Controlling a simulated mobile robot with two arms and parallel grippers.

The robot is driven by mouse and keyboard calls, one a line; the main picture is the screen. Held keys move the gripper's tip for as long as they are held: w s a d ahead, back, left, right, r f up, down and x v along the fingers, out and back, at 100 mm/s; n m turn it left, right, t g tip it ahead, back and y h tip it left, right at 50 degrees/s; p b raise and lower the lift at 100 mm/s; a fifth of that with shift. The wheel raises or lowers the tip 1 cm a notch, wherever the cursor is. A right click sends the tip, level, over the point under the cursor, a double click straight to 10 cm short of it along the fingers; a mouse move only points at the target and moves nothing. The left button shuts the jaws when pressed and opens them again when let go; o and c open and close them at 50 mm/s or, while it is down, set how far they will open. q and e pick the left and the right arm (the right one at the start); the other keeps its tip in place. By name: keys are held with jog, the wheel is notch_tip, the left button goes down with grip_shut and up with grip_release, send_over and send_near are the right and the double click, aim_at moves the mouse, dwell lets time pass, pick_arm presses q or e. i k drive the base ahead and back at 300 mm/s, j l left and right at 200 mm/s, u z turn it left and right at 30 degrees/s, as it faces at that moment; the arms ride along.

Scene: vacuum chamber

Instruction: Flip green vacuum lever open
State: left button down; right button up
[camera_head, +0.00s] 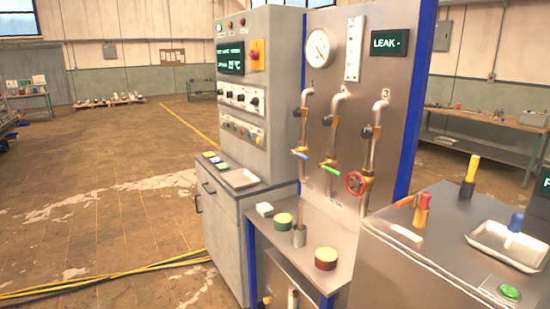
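The green lever (331,170) sits on the middle of three pipes on the steel panel (343,105). It points to the right and slightly down from its brass valve. A blue lever (300,154) is on the pipe to its left, and a red round handwheel (355,183) is on the pipe to its right. A round gauge (320,48) and a display reading "LEAK -" (390,43) are above the pipes. Neither of my grippers is in view, and nothing touches the green lever.
A steel shelf below the pipes holds round containers (326,258) and a metal cup (299,236). A grey control cabinet (244,100) stands left. A steel chamber top (440,225) at right holds a white tray (508,245) and a green button (509,292). The left floor is open.

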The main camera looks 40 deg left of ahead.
aim_at(333, 172)
jog(key=i+j+u, duration=0.15)
jog(key=j, duration=0.3)
jog(key=i+j+u, duration=0.1)
jog(key=i+j, duration=0.15)
jog(key=j, duration=0.15)
jog(key=i+j+u, duration=0.15)
jog(key=j, duration=0.25)
jog(key=i+j+u, duration=0.1)
jog(key=i+j, duration=0.15)
jog(key=j, duration=0.1)
